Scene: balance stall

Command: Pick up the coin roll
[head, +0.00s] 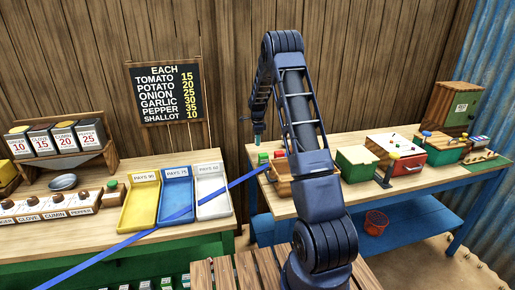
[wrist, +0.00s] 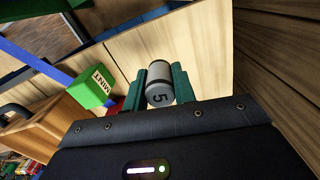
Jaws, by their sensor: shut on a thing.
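The coin roll (wrist: 159,84) is a short grey-and-white cylinder with a "5" on its end, seen in the wrist view. My gripper (wrist: 158,78) is shut on it, with one green finger on each side. In the head view my gripper (head: 257,139) points down at the left end of the right-hand table, showing against the plank wall. The roll is too small to make out there. I cannot tell its exact height above the table.
A green block marked MINT (wrist: 92,88) is close to the left of my gripper, with a wooden holder (wrist: 45,128) beside it. On the right-hand table stand a green box (head: 357,165) and a red-fronted box (head: 412,158). Coloured pay trays (head: 140,205) lie on the left table.

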